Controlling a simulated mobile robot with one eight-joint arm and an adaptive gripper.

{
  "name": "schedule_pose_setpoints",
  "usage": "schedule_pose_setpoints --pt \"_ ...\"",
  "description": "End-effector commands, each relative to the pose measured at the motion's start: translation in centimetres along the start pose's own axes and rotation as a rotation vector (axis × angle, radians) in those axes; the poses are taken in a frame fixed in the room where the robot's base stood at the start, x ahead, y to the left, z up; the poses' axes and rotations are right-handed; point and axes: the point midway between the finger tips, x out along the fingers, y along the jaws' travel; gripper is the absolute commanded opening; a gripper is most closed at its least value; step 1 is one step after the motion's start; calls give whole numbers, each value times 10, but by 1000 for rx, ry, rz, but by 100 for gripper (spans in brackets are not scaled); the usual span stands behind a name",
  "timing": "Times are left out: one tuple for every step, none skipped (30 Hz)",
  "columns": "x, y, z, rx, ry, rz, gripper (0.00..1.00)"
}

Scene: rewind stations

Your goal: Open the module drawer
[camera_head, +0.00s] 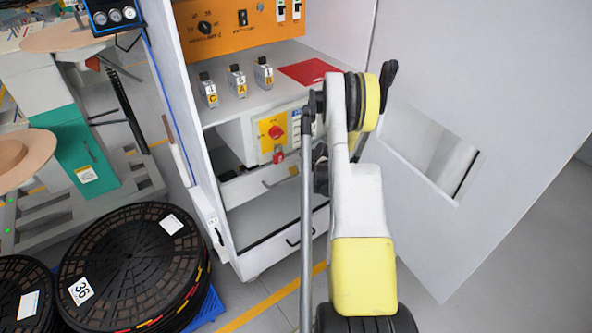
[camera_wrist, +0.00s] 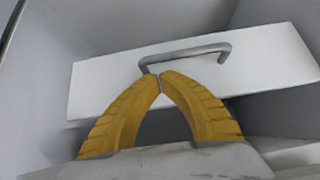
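A white drawer front (camera_wrist: 100,85) with a grey bar handle (camera_wrist: 185,52) fills the middle of the wrist view. My gripper (camera_wrist: 161,77) has its yellow fingers brought together, tips nearly touching, just below the handle near its left end. The handle bar does not show between the fingers. Whether the tips touch the drawer is unclear. In the head view, a white drawer (camera_head: 243,190) with a handle sits inside the cabinet below a box with a red button. My arm hides its right side and my gripper there.
The open cabinet (camera_head: 222,205) has a lower drawer and a shelf with several small labelled modules (camera_head: 237,82) and a red sheet (camera_head: 309,71). A large open door (camera_head: 500,90) stands at the right. Black round reels (camera_head: 130,265) lie at lower left.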

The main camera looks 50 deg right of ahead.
Motion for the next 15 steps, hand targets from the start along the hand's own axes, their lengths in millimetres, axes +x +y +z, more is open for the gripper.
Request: schedule_pose_setpoints --pt "13 0 2 -1 0 -1 0" --pt "18 0 2 0 0 -1 0" --pt "24 0 2 0 0 -1 0" --pt "28 0 2 0 0 -1 0" --pt "32 0 2 0 0 -1 0" --pt "37 0 1 0 0 -1 0" --pt "39 0 1 0 1 -1 0" --pt "42 0 1 0 1 -1 0" --pt "44 0 0 0 1 -1 0" --pt "46 0 0 0 1 -1 0" --pt "47 0 0 0 1 -1 0" --pt "48 0 0 1 1 0 0" --pt "48 0 0 1 1 0 0" --pt "48 0 -1 1 1 0 0" --pt "48 0 -1 1 1 0 0"
